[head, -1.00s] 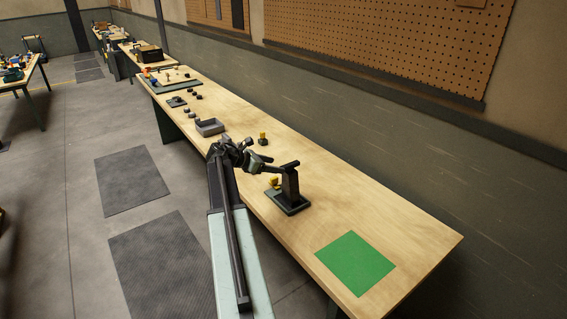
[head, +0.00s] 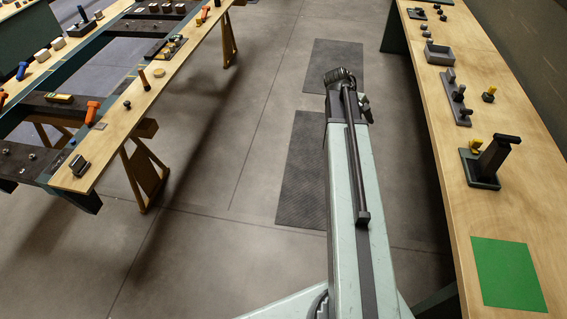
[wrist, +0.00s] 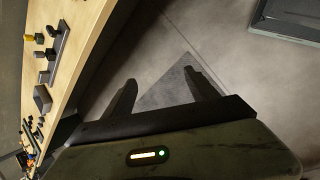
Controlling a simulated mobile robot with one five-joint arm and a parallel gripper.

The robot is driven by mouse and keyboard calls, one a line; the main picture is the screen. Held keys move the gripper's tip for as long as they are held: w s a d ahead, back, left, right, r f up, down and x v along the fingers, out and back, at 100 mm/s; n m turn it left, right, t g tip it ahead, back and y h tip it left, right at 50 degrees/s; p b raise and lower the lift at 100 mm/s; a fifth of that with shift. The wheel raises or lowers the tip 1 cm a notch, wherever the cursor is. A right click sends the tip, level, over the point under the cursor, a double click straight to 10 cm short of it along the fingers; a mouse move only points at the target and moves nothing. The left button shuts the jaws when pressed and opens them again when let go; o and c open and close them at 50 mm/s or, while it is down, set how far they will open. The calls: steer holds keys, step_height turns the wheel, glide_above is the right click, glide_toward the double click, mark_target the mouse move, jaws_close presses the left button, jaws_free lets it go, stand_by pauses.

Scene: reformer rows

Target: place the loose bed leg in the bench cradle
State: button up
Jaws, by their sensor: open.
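My gripper (wrist: 160,88) is open and empty over the grey floor in the wrist view. In the head view its end (head: 365,106) is small and dark, left of the right-hand bench (head: 460,205) and clear of it. On that bench a long grey holder (head: 455,97) carries dark knobbed parts; it looks like the cradle, and it also shows in the wrist view (wrist: 60,39). I cannot tell whether one of the dark parts is the bed leg. A black post stand (head: 495,157) with a yellow knob stands nearer on the bench.
A green mat (head: 508,273) lies at the bench's near end. A grey tray (head: 438,53) and a small yellow-topped part (head: 489,94) are farther back. Left stands a wooden trestle frame (head: 120,115) with orange pieces. The floor between is clear, with dark mats (head: 300,185).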

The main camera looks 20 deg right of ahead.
steer(key=a+f+m+y, duration=0.1)
steer(key=a+m+y, duration=0.1)
steer(key=a, duration=1.7)
steer(key=a+f+m+t+y, duration=0.1)
steer(key=a+f+m+y, duration=0.1)
steer(key=a, duration=1.7)
steer(key=shift+s+a+f+m+y, duration=0.15)
steer(key=shift+s+a+m+y, duration=0.3)
steer(key=shift+y, duration=0.55)
steer(key=shift+w+d, duration=0.15)
steer(key=shift+c, duration=0.2)
